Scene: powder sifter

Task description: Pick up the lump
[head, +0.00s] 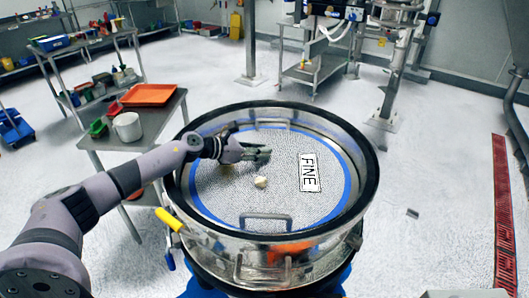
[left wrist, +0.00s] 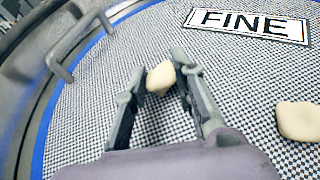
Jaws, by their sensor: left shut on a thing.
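My left gripper (head: 258,152) reaches over the rim of the round sifter (head: 364,150), low over its mesh screen (head: 230,190). In the left wrist view, a pale cream lump (left wrist: 160,77) sits between the fingertips of the left gripper (left wrist: 158,80), which is shut on it. The fingers hide this lump in the head view. A second pale lump (head: 261,182) lies loose on the mesh in front of the gripper; it also shows at the right of the left wrist view (left wrist: 298,120). My right gripper is not in view.
A white FINE label (head: 309,172) lies on the mesh right of the gripper. Metal handles (head: 266,217) stand up from the screen near its edge. A cart with an orange tray (head: 148,94) and a white container (head: 127,126) stands at left. The floor at right is mostly clear.

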